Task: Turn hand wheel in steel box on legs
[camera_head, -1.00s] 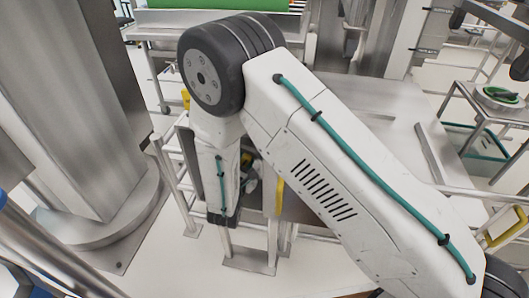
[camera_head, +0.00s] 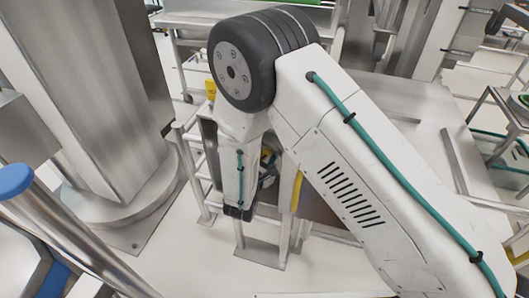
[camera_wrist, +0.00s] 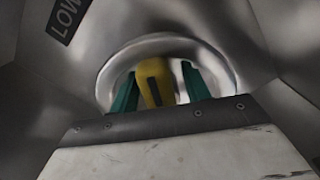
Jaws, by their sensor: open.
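The hand wheel (camera_wrist: 168,43) shows in the wrist view as a shiny round steel rim, with a yellow part (camera_wrist: 152,75) inside it. My gripper (camera_wrist: 160,88) is open, its two green fingers apart, one on either side of the yellow part in the picture. I cannot tell whether they touch the wheel or the yellow part. Bare steel walls of the box (camera_wrist: 270,35) surround the wheel, with a dark label reading "LOW" at upper left.
A thick steel column (camera_head: 100,100) on a round base stands left of the box. A blue-capped post (camera_head: 15,180) is at the near left. A steel table (camera_head: 425,125) is behind my arm. Pale floor (camera_head: 195,255) is free in front of the box legs.

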